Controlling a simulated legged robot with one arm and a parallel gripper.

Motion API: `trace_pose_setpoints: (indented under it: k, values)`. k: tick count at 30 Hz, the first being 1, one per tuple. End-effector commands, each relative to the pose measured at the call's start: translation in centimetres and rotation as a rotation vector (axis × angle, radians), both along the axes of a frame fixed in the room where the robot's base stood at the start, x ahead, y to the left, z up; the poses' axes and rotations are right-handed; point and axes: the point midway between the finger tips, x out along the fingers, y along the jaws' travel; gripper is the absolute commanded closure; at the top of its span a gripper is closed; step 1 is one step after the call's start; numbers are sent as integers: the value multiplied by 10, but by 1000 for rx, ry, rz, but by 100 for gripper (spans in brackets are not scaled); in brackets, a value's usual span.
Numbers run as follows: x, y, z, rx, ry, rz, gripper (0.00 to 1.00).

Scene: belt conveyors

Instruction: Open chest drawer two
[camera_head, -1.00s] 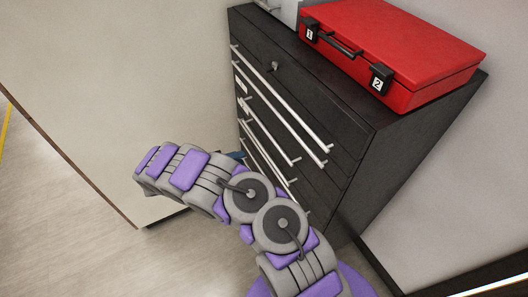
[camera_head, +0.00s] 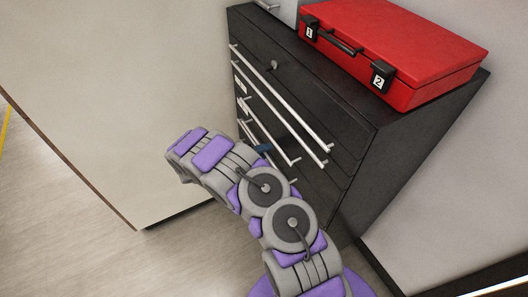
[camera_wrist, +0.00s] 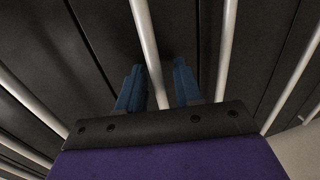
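The black chest (camera_head: 415,140) stands against the wall with several drawers, each with a long silver bar handle. One upper handle (camera_head: 285,98) shows clearly in the head view; lower handles are partly hidden by my arm. My gripper (camera_head: 264,148) is at the chest front, mostly hidden behind my arm, with a bit of blue finger showing. In the wrist view my gripper (camera_wrist: 157,88) has its two blue fingers apart, with one bar handle (camera_wrist: 147,45) running between them. I cannot tell whether they touch it, or which drawer it belongs to. The drawers in view look closed.
A red case (camera_head: 400,50) with labels 1 and 2 lies on top of the chest. A small keyhole or knob (camera_head: 274,65) is on the top drawer front. A pale wall panel (camera_head: 120,90) stands left of the chest. The floor at lower left is clear.

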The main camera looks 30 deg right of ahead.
Motion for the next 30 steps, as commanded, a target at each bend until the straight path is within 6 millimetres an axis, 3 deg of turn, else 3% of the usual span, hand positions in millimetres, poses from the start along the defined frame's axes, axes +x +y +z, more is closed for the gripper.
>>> trace_pose_setpoints:
  k: [2, 12, 30]
  values:
    - [0, 0, 0, 0, 0, 0, 66]
    - [0, 0, -1, 1, 1, -1, 99]
    - [0, 5, -3, 3, 4, 0, 100]
